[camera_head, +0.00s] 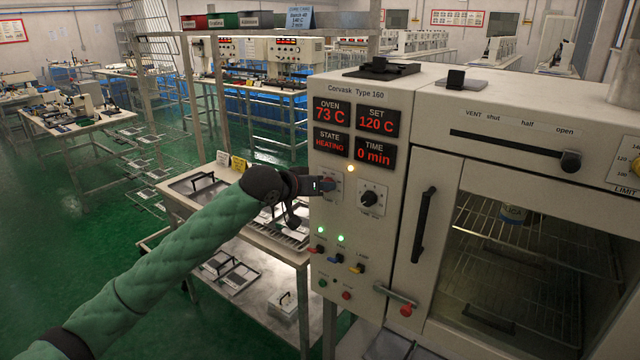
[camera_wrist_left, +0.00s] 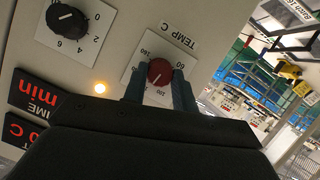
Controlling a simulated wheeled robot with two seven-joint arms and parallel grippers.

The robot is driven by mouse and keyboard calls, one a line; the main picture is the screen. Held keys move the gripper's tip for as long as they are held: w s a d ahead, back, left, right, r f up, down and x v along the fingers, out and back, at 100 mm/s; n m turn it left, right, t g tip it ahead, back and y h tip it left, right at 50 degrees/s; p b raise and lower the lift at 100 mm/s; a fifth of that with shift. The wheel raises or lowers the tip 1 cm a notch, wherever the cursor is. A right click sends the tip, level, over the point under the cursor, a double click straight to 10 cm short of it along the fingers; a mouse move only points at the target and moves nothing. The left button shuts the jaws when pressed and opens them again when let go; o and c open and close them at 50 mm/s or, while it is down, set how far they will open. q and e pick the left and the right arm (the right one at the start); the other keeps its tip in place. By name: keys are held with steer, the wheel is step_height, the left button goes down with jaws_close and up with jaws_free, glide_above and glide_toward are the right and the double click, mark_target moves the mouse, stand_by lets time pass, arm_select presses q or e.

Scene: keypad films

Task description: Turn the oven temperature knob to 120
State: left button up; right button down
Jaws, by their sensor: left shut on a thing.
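The red temperature knob (camera_wrist_left: 160,72) sits on a white dial plate marked TEMP C in the left wrist view. My left gripper (camera_wrist_left: 160,92) is shut on this knob, with one dark finger on each side of it. In the head view my left gripper (camera_head: 322,185) reaches the oven's control panel (camera_head: 325,215) and mostly hides the knob. The SET display (camera_head: 377,121) reads 120 C. The OVEN display (camera_head: 331,112) reads 73 C, and the STATE display (camera_head: 332,143) reads HEATING. My right gripper is not in view.
A black timer knob (camera_head: 369,197) sits just right of the temperature knob. Below are small switches (camera_head: 337,258) and a red-tipped lever (camera_head: 404,309). The oven door (camera_head: 440,200) looks closed. A trolley (camera_head: 172,200) with trays stands left of the oven.

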arm_select(q)
steer(key=shift+f+m, duration=0.15)
steer(key=shift+m, duration=0.25)
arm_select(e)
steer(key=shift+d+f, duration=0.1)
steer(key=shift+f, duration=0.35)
arm_select(q)
steer(key=o, duration=1)
steer(key=shift+c, duration=0.2)
steer(key=b+v, duration=0.2)
steer(key=v, duration=0.5)
steer(key=shift+s+r, duration=0.2)
steer(key=shift+s, duration=0.2)
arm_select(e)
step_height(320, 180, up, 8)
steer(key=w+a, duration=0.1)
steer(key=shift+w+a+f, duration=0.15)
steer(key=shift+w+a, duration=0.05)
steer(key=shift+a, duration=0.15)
arm_select(q)
steer(key=shift+a, duration=0.1)
